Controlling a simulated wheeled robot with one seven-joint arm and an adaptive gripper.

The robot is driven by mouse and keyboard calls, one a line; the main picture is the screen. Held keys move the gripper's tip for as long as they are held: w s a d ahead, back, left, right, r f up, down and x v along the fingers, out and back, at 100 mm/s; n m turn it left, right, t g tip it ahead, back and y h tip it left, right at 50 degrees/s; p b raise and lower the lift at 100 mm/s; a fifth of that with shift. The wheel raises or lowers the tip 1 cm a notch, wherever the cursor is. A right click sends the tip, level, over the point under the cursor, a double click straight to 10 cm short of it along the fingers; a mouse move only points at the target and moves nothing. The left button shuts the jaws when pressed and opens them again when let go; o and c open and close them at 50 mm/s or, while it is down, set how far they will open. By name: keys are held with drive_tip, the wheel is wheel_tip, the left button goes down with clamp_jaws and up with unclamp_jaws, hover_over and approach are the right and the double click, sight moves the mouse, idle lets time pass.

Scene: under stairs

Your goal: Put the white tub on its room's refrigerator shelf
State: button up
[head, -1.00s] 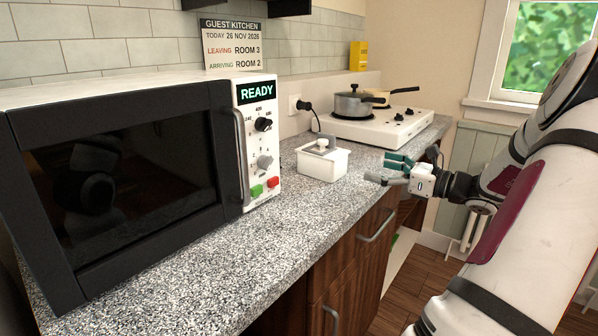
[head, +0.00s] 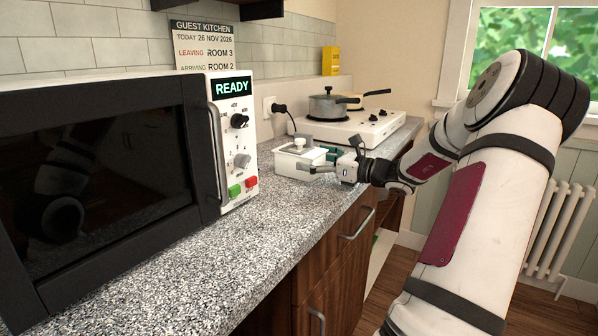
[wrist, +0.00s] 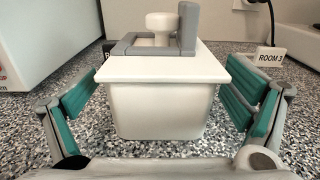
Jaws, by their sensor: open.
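The white tub (head: 296,162) stands upright on the speckled counter, between the microwave and the hob. In the wrist view the tub (wrist: 158,108) has a flat white lid with a grey bracket (wrist: 187,30) and a round white knob (wrist: 160,24). My gripper (head: 322,162) is open at the tub's near right side. In the wrist view its two teal-padded fingers stand either side of the tub, with gaps showing between pads and walls. No refrigerator shelf is in view.
The microwave (head: 110,190) reads READY. A wall sign (head: 204,44) says leaving Room 3, arriving Room 2. A white hob (head: 360,131) holds a lidded pot (head: 328,106). A "ROOM 3" tag (wrist: 272,59) shows behind the right finger. The front counter is clear.

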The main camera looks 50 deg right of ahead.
sight(305, 144)
drive_tip(key=shift+w, duration=0.9)
drive_tip(key=shift+r, duration=0.1)
drive_tip(key=c, duration=1.7)
drive_tip(key=shift+r, duration=0.15)
drive_tip(key=shift+r+p, duration=0.75)
drive_tip(key=shift+r, duration=0.95)
drive_tip(key=shift+s+d+r+p, duration=0.2)
drive_tip(key=shift+s+d+p, duration=0.3)
drive_tip(key=shift+s, duration=2.1)
drive_tip(key=shift+s+d+r+p, duration=0.3)
drive_tip(key=shift+s+p, duration=0.35)
drive_tip(key=shift+s, duration=1.95)
drive_tip(key=shift+s+d+r+p, duration=0.15)
drive_tip(key=shift+s+d+p, duration=0.35)
drive_tip(key=shift+s, duration=2.1)
